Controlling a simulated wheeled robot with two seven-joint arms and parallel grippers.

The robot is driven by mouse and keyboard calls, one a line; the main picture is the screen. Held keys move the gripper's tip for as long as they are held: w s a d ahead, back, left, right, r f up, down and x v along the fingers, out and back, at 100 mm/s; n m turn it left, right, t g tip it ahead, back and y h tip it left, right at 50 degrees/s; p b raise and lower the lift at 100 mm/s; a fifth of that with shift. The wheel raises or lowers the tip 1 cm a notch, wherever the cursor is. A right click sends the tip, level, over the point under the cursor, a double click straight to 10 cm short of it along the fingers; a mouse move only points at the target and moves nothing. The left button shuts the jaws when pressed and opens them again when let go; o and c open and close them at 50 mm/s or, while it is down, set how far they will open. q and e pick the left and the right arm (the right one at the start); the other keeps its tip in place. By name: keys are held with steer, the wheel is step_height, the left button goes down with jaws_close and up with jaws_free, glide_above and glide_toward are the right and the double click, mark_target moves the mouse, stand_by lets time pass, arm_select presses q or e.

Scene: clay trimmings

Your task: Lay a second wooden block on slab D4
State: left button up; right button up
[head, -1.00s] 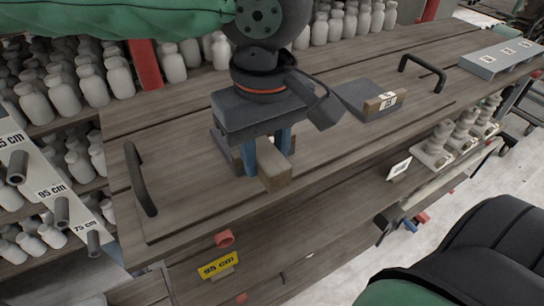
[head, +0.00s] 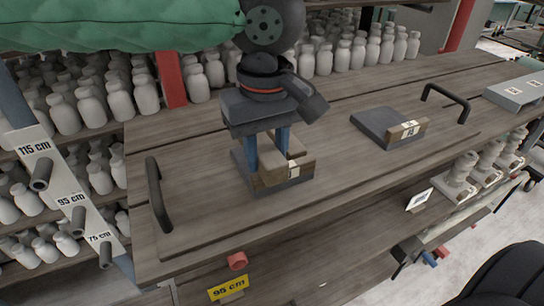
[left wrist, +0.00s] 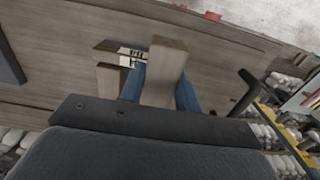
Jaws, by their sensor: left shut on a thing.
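My left gripper (head: 268,155) points down with blue fingers, shut on a wooden block (head: 268,178) over the left part of a dark grey slab (head: 285,187). The held block also shows in the left wrist view (left wrist: 166,68), between the blue fingers. Another wooden block (head: 296,146) stands on the slab to the right of the gripper; it shows in the left wrist view too (left wrist: 110,78). A labelled wooden strip (head: 301,168) lies along the slab's front; its lettering is not clearly legible. I cannot tell if the held block touches the slab. My right gripper is not in view.
A second grey slab (head: 378,124) with a labelled wooden strip (head: 408,132) lies to the right. Black handles (head: 156,195) and (head: 447,100) stand at both ends of the board. Grey bottles (head: 118,95) crowd the shelves behind. Wood between the slabs is clear.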

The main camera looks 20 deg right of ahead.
arm_select(q)
steer(key=shift+w, duration=0.55)
steer(key=shift+w+f, duration=0.1)
steer(key=shift+w, duration=0.7)
steer(key=shift+w+a+b, duration=0.1)
steer(key=shift+w+b, duration=0.2)
steer(key=shift+w, duration=0.3)
steer(key=shift+w+f, duration=0.1)
steer(key=shift+w, duration=1.2)
steer(key=shift+f+b, duration=0.35)
steer(key=shift+f, duration=1)
steer(key=shift+f+b, duration=0.4)
steer(key=shift+f, duration=0.2)
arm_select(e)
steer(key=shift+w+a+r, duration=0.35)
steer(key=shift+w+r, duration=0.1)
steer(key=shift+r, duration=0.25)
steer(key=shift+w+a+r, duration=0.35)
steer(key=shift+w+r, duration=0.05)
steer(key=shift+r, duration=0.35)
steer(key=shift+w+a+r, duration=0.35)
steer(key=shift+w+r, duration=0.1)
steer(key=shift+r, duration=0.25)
arm_select(q)
steer(key=shift+s, duration=0.1)
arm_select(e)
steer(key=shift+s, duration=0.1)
